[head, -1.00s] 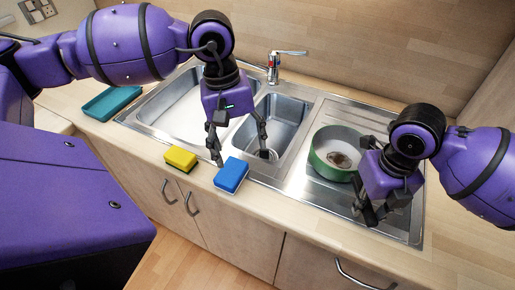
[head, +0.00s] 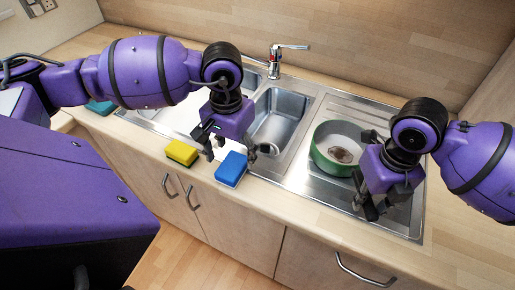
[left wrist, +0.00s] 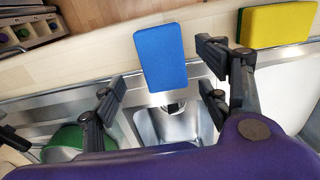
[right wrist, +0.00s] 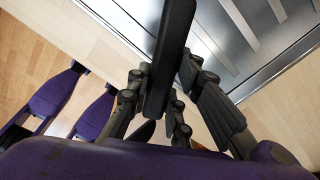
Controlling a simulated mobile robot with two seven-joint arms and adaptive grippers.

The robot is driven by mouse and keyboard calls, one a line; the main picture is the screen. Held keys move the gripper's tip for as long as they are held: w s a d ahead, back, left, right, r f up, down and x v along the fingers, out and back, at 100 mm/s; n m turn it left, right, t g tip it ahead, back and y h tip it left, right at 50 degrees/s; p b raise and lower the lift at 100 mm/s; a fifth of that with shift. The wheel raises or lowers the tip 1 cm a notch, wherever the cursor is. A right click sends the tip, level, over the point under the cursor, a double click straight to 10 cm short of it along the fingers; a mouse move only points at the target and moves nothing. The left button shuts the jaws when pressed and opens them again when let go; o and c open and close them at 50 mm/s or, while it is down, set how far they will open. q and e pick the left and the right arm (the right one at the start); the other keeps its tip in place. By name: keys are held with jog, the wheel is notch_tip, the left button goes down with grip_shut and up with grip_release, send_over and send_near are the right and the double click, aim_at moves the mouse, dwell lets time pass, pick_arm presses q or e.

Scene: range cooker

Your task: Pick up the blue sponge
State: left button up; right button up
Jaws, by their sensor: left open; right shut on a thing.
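The blue sponge (head: 231,168) lies on the wooden counter at the front edge of the sink. My left gripper (head: 234,150) is open above and just behind it, with nothing between its fingers. In the left wrist view the blue sponge (left wrist: 161,55) shows between and ahead of the spread fingers (left wrist: 163,88), apart from them. My right gripper (head: 366,205) is low over the drainer side, by the green pan. In the right wrist view it is shut on a dark bar (right wrist: 170,60); I cannot tell what the bar belongs to.
A yellow sponge (head: 181,153) lies close to the left of the blue one. The green pan (head: 338,148) stands on the drainer (head: 345,110). A teal tray (head: 101,106) is at the far left, partly hidden by my arm. The tap (head: 274,58) rises behind the basins.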

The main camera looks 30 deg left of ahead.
aim_at(232, 165)
pick_arm(q)
jog(key=f, duration=0.5)
jog(key=shift+s+a, duration=0.15)
jog(key=shift+a, duration=0.1)
jog(key=shift+c, duration=0.4)
jog(key=c, duration=0.9)
jog(key=shift+c, duration=0.2)
notch_tip(232, 165, up, 10)
